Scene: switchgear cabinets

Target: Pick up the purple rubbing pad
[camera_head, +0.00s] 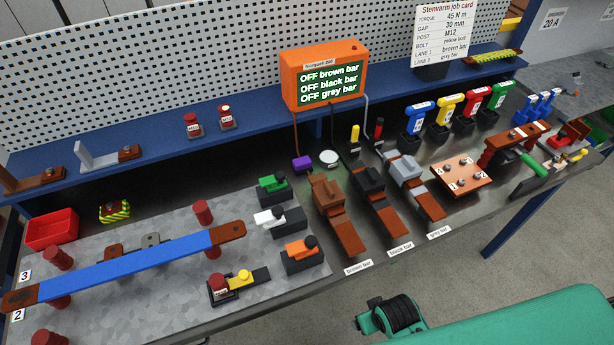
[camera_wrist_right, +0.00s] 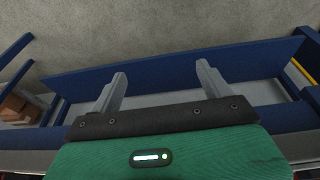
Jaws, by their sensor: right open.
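A green part of my right arm (camera_head: 500,315) shows at the lower right of the head view. My left gripper is not in view.
Brown, black and grey bar clamps (camera_head: 376,190) stand in front of the pad. Green, white and orange handled blocks (camera_head: 272,184) stand to its left. Yellow and red handled tools (camera_head: 355,136) stand to the right.

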